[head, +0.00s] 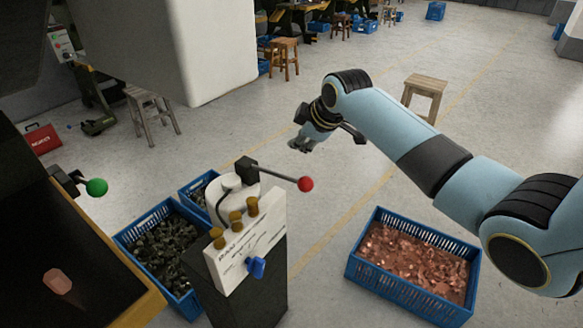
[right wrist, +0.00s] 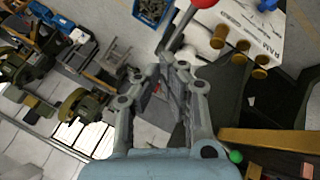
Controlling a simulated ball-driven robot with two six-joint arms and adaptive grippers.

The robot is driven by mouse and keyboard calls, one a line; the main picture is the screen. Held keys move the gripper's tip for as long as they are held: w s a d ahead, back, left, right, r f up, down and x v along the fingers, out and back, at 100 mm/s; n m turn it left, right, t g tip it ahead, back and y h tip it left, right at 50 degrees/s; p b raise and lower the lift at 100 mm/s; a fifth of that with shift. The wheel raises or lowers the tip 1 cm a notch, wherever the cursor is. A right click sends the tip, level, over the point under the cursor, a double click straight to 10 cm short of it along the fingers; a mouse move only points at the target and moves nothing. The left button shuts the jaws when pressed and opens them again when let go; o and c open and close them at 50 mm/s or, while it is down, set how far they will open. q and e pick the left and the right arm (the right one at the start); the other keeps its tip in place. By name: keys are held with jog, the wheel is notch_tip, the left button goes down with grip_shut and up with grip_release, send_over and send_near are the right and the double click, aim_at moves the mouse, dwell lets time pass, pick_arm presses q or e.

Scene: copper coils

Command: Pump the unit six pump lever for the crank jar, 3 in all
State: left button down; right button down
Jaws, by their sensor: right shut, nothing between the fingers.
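A pump lever with a red ball (head: 305,184) sticks out to the right from a black block on top of a stand with a white panel (head: 228,262). A rounded white jar-like body (head: 232,200) is behind the panel. The print is too small to read surely. My right gripper (head: 299,144) is shut and empty, in the air beyond the red ball and apart from it. In the right wrist view the red ball (right wrist: 203,3) is at the top edge, beyond my fingertips (right wrist: 163,64). My left gripper is not in view.
A blue crate of copper pieces (head: 352,270) stands right of the stand. A blue crate of dark parts (head: 124,240) stands on its left. A green-ball lever (head: 96,187) is by the dark table at left. A wooden stool (head: 426,82) stands behind my right arm. Open floor lies between.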

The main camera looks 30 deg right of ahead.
jog(key=shift+w+a+r, duration=0.15)
jog(key=shift+w+r, duration=0.1)
jog(key=shift+r, duration=0.3)
jog(key=shift+w+a+r, duration=0.15)
jog(key=shift+w+r, duration=0.05)
jog(key=shift+r, duration=0.3)
jog(key=shift+f, duration=0.1)
jog(key=shift+f, duration=0.1)
jog(key=b, duration=0.5)
send_over(300, 179)
notch_tip(300, 179, down, 7)
jog(key=shift+w+a+f, duration=0.1)
jog(key=shift+f+b, duration=0.3)
jog(key=shift+f, duration=0.3)
jog(key=shift+f, duration=0.1)
